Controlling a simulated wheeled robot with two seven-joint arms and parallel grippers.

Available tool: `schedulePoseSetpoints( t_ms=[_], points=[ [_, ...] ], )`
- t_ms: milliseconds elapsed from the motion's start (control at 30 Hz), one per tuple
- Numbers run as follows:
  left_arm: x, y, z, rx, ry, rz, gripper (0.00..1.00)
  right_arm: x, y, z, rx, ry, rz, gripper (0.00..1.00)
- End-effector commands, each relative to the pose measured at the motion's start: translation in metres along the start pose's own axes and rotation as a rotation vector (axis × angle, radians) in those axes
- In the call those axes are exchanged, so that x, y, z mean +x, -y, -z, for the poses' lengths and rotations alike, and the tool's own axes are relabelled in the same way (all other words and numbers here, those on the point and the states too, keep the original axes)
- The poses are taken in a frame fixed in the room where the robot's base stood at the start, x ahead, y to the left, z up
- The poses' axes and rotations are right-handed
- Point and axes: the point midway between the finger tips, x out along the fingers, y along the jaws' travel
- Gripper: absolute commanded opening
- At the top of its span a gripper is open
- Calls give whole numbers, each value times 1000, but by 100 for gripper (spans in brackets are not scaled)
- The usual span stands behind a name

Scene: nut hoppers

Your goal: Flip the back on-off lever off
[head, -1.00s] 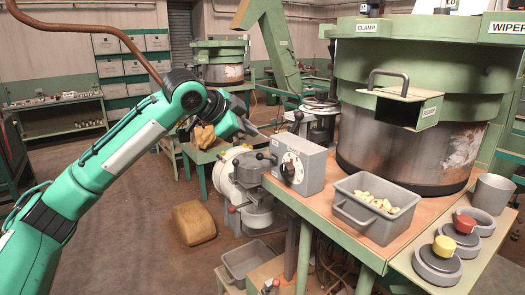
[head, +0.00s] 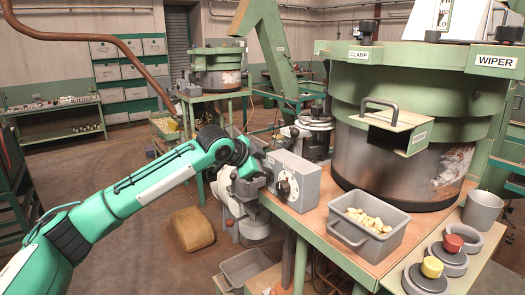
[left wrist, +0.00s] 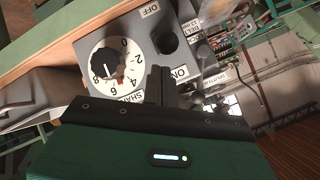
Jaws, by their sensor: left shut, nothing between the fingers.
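The grey control box (head: 294,178) with a white dial stands at the left edge of the bench. In the left wrist view its dial (left wrist: 115,62) shows, with an OFF label (left wrist: 150,10) and an ON label (left wrist: 180,73). A dark round knob (left wrist: 168,39) lies between these labels; it looks like the on-off lever, but its tilt is hard to read. My left gripper (head: 264,163) is at the left side of the box. In the left wrist view its fingers (left wrist: 161,84) are shut and empty, close to the knob; contact cannot be told. My right gripper is not in view.
A grey bin (head: 368,236) of pale pieces stands on the bench right of the box. The large green hopper (head: 400,110) rises behind it. A dark knob (head: 294,131) stands behind the box.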

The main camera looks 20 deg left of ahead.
Motion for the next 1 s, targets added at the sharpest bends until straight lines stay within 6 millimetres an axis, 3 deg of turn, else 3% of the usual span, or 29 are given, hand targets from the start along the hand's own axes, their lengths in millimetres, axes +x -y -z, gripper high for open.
schedulePoseSetpoints(
  t_ms=[200, 633, 1000],
  points=[
    [3, 0, -15, 0, 0, -2, 0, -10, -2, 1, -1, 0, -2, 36],
    [4, -1, -17, 0, -3, 0, 0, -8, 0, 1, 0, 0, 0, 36],
    [8, -10, -29, -17, -103, 64, 0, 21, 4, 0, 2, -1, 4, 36]
  ],
)
